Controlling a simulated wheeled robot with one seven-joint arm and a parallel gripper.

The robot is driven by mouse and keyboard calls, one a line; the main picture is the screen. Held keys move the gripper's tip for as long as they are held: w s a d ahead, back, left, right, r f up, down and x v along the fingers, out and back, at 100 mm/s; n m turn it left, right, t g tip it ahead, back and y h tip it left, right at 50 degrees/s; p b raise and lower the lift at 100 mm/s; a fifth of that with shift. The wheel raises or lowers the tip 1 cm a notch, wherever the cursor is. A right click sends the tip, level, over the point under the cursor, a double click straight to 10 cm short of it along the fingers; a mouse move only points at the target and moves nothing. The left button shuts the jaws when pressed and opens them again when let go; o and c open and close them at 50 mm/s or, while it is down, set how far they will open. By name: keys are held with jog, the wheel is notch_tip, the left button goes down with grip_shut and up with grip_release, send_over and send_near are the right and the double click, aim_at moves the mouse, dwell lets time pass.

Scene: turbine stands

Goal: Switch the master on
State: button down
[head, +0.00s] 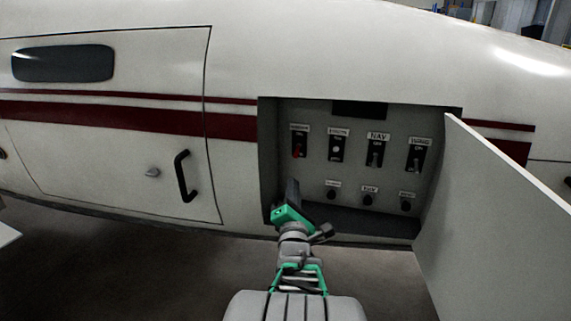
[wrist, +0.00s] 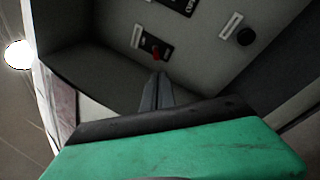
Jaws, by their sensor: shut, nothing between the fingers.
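The switch panel (head: 355,170) sits in a recess in the white aircraft side. Its leftmost top switch (head: 297,150) has a red lever that appears to point down; its label is blurred, so I cannot be sure that it reads master. In the wrist view the red lever (wrist: 156,56) shows just beyond my fingertips, with a small gap apparent. My gripper (head: 292,183) is shut and empty, at the lower left of the recess, below the red lever. Its closed dark fingers (wrist: 157,80) point at the switch in the wrist view.
Other top-row switches are a middle one (head: 336,148), NAV (head: 376,153) and one at right (head: 415,157). Round knobs (head: 368,199) sit below. The open white hatch door (head: 495,220) stands at right. The recess's left wall (head: 267,160) is close to my gripper.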

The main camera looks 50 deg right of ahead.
aim_at(297, 152)
jog(key=x, duration=0.3)
jog(key=p+x, duration=0.1)
jog(key=x, duration=0.2)
jog(key=p+x, duration=0.1)
jog(key=x, duration=0.3)
jog(key=shift+w+a+f, duration=0.1)
jog(key=shift+w+a, duration=0.2)
jog(key=shift+w, duration=0.05)
jog(key=shift+p, duration=0.3)
